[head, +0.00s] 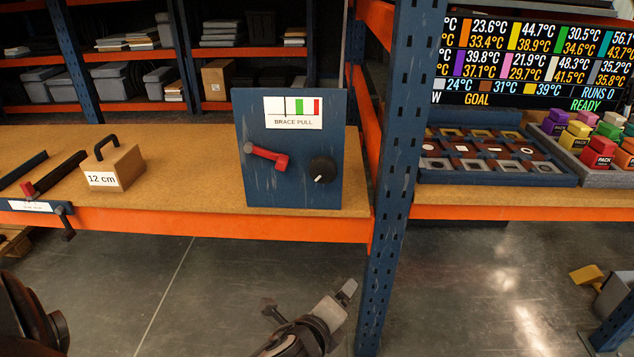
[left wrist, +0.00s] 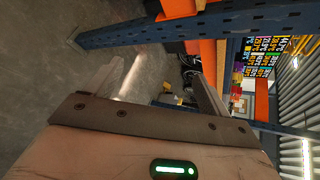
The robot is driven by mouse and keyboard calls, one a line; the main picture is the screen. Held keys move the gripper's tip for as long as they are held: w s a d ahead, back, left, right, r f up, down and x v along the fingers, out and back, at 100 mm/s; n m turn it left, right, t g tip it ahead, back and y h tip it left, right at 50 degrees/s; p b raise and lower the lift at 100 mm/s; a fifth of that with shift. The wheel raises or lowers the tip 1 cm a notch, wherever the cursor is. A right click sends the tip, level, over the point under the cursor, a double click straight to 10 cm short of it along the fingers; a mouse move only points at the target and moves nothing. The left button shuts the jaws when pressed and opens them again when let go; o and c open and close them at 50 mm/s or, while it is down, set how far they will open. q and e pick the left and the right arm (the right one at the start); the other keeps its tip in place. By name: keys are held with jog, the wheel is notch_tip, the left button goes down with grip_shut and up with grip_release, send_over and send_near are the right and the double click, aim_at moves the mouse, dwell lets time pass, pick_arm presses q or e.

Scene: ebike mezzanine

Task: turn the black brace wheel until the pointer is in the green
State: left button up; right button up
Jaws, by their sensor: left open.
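A blue panel (head: 262,190) labelled BRACE PULL stands upright on the shelf. Its black wheel (head: 322,169) is a small round knob with a white mark, at the panel's lower right. The gauge strip (head: 293,107) above has a white part at left, and green and red at right. A thin dark line, seemingly the pointer, stands in the white part, left of the green. A red lever (head: 267,155) sits left of the wheel. My left gripper (head: 308,297) is open and empty, below the shelf front; its fingers spread in the left wrist view (left wrist: 165,82). My right gripper is not in view.
A blue post (head: 398,150) rises right of the panel. An orange beam (head: 200,225) edges the shelf. A wooden block marked 12 cm (head: 118,166) and a blue-ended rail fixture (head: 40,207) lie left. A blue tray (head: 490,160) and coloured packs stand beyond the post.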

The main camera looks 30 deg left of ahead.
pick_arm(q)
jog(key=w+a+r+m+t+y, duration=0.2)
jog(key=w+a+r+m+y, duration=0.1)
jog(key=w+a+r+m, duration=0.3)
jog(key=m+y+b, duration=0.1)
jog(key=m+y, duration=0.3)
jog(key=m, duration=0.3)
send_near(323, 173)
jog(key=shift+t, duration=0.4)
jog(key=x, duration=0.3)
jog(key=b+x, duration=0.1)
jog(key=x, duration=0.7)
jog(key=shift+a+f, duration=0.15)
jog(key=shift+f, duration=0.2)
jog(key=c, duration=1)
